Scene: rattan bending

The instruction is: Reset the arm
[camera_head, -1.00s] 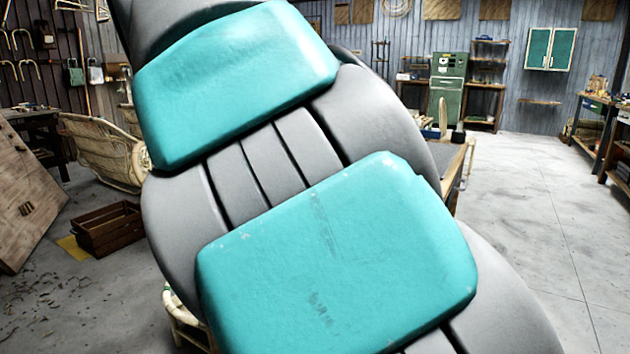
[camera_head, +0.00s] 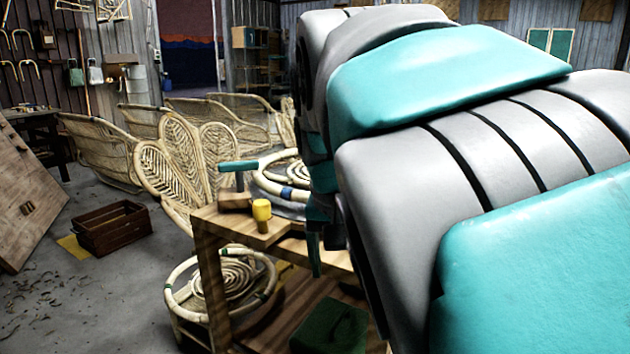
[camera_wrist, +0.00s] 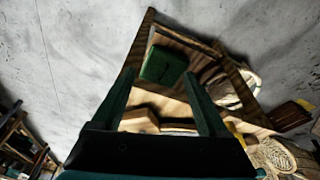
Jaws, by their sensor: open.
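My arm fills the right half of the head view, with grey and teal covers. My gripper (camera_head: 315,245) shows partly in the head view as dark green parts hanging at the left end of the arm. In the wrist view my gripper (camera_wrist: 159,74) has its two green fingers apart, with nothing held between them. A wooden workbench (camera_head: 215,265) stands below and behind it in the head view. The wrist view shows a green box (camera_wrist: 164,65) and brown wooden surfaces beyond the fingers. My arm hides the right part of the workbench.
Rattan chairs (camera_head: 170,160) and a wooden crate (camera_head: 112,228) stand left. Open floor lies around the crate.

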